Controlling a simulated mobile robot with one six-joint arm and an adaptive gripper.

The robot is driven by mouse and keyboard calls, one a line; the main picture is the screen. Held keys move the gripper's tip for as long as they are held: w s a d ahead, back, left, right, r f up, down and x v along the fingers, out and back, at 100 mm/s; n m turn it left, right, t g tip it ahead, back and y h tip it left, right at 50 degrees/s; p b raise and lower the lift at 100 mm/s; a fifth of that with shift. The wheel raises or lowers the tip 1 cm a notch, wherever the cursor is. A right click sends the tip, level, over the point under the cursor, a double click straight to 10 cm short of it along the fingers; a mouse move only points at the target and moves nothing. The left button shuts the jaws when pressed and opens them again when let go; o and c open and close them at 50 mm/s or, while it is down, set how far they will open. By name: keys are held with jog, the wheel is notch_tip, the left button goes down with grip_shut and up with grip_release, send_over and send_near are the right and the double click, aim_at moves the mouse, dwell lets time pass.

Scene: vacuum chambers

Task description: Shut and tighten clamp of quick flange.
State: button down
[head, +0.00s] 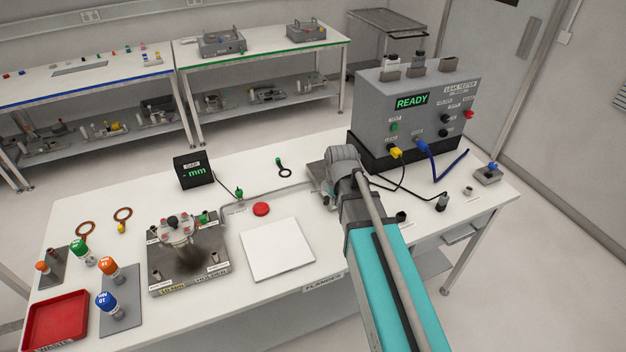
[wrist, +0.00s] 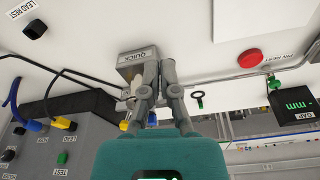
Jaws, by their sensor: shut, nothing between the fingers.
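A grey block labelled QUICK (wrist: 128,62) is on the white bench in the wrist view, just beyond my fingers. In the head view its base (head: 317,171) shows only in part behind my arm. A small pale part (wrist: 127,92) shows beside my left finger; I cannot tell whether it is the clamp. The clamp's state is hidden. My gripper (wrist: 159,68) is shut with nothing between its fingers, and its tips are close to the block. I cannot tell whether they touch it. In the head view my fingers are hidden behind my wrist.
The leak tester (head: 415,108), reading READY, stands behind my arm with yellow and blue cables. A gap display (head: 194,170), red button (head: 261,209), white plate (head: 277,250) and bolted flange stand (head: 188,262) are to the left. A black ring (head: 285,172) lies near the block.

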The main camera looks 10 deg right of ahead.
notch_tip(320, 180, up, 5)
jog(key=t+p, duration=0.2)
jog(key=p, duration=0.1)
send_over(322, 192)
jog(key=w+a, duration=0.3)
jog(key=shift+s+a+r+n, duration=0.1)
jog(key=shift+s+n, duration=0.1)
jog(key=shift+n, duration=0.2)
jog(key=shift+f, duration=0.2)
jog(key=b+x, duration=1)
jog(key=shift+s+f, duration=0.15)
jog(key=shift+s, duration=1.75)
jog(key=shift+s+a+y, duration=0.1)
jog(key=shift+a+y, duration=0.05)
jog(key=shift+y, duration=0.15)
